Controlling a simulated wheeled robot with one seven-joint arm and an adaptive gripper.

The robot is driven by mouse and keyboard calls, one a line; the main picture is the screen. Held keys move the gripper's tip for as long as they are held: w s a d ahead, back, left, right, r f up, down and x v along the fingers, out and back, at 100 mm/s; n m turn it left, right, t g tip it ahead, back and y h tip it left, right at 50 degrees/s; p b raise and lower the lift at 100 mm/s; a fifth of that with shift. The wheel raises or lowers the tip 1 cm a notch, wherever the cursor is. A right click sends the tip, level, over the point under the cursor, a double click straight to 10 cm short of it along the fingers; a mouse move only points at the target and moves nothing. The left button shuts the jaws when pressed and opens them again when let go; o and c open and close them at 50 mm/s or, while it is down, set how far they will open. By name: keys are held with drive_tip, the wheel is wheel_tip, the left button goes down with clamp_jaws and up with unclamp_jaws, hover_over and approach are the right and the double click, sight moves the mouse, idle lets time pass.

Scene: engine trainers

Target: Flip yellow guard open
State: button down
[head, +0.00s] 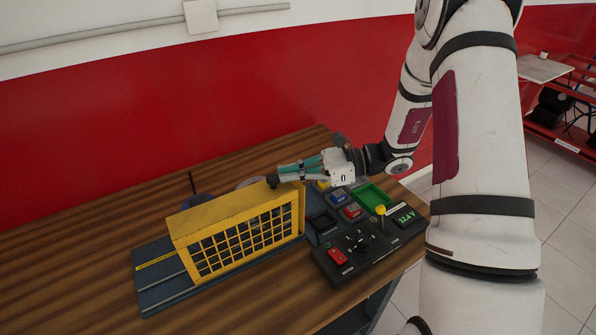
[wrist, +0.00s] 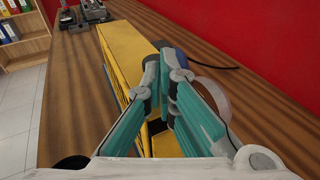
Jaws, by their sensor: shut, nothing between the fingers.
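The yellow guard (head: 236,239), a box-like cover with a mesh front, stands on a dark base at the middle of the table. It looks closed, its solid top and mesh front upright. My gripper (head: 273,182) is shut and empty at the guard's top right end, fingers pointing left. I cannot tell whether the fingertips touch the guard. In the wrist view the guard (wrist: 126,50) runs away from me, left of and beyond the shut fingertips (wrist: 165,58). A round blue and pale part shows behind the guard; the rest of what it covers is hidden.
A dark control panel (head: 335,262) with a red switch, buttons, a green tray (head: 374,197) and a lit display sits right of the guard. The wooden table (head: 60,265) is clear at left. A red wall (head: 130,120) stands close behind.

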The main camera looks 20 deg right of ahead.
sight(243, 206)
drive_tip(key=s+a, duration=0.1)
drive_tip(key=a, duration=0.3)
drive_tip(key=a+p, duration=0.1)
drive_tip(key=a, duration=0.3)
drive_tip(key=s+a, duration=0.1)
drive_tip(key=a, duration=0.3)
drive_tip(key=shift+s+a, duration=0.35)
drive_tip(key=shift+d, duration=0.1)
drive_tip(key=shift+d+r+p, duration=0.15)
drive_tip(key=shift+d+p, duration=0.15)
drive_tip(key=b+v, duration=0.1)
drive_tip(key=v, duration=1.2)
drive_tip(key=shift+s+d, duration=0.1)
drive_tip(key=shift+d, duration=0.05)
